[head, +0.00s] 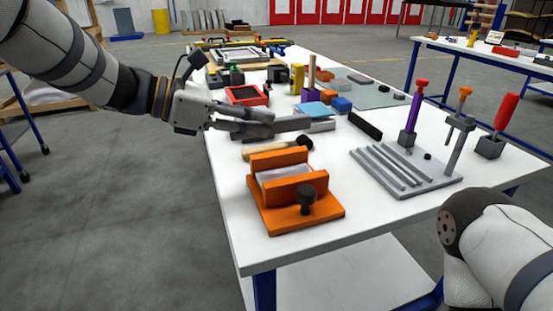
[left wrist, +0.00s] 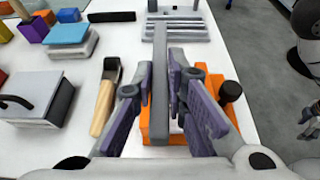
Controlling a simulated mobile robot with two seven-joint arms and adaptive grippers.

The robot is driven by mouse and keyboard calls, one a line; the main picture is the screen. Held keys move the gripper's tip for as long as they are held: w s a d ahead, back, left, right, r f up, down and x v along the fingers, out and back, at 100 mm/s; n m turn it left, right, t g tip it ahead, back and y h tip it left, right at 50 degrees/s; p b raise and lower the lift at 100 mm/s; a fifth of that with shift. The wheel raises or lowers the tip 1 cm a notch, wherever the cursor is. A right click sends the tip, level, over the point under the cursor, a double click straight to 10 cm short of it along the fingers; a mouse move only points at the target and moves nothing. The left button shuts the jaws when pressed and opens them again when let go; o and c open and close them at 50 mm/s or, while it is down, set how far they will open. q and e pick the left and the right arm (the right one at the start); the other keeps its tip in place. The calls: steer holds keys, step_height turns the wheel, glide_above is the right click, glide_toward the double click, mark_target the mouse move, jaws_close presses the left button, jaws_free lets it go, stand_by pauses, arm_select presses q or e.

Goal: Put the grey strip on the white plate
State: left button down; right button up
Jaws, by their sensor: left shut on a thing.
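My left gripper (head: 238,124) is shut on a long grey strip (head: 290,123) and holds it above the table, roughly level. In the left wrist view the strip (left wrist: 160,95) stands out lengthwise between the purple finger pads of the gripper (left wrist: 172,95). A whitish plate-like piece (head: 284,178) sits between the two upright walls of an orange fixture (head: 322,216); I take it for the white plate. My right gripper is out of view.
A wooden-handled tool (head: 268,150) lies just behind the fixture. A grey slotted base (head: 405,178) and upright-handled tools, one purple (head: 411,118), stand at the right. A black bar (head: 365,125) and a blue slab (head: 312,109) lie farther back. The table's front left corner is clear.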

arm_select(q)
steer(key=d+f, duration=0.1)
steer(key=f, duration=0.1)
steer(key=s+d+f, duration=0.1)
steer(key=f, duration=0.2)
steer(key=s+d+f, duration=0.1)
steer(key=f, duration=0.1)
steer(key=shift+f, duration=0.35)
steer(key=shift+w+f, duration=0.1)
steer(key=shift+f, duration=0.2)
steer(key=c, duration=2)
jaws_free()
steer(key=shift+f, duration=0.1)
steer(key=shift+c, duration=0.2)
steer(key=shift+o, duration=0.7)
steer(key=v, duration=1.2)
steer(key=shift+r+p, duration=0.3)
steer(key=shift+p, duration=0.05)
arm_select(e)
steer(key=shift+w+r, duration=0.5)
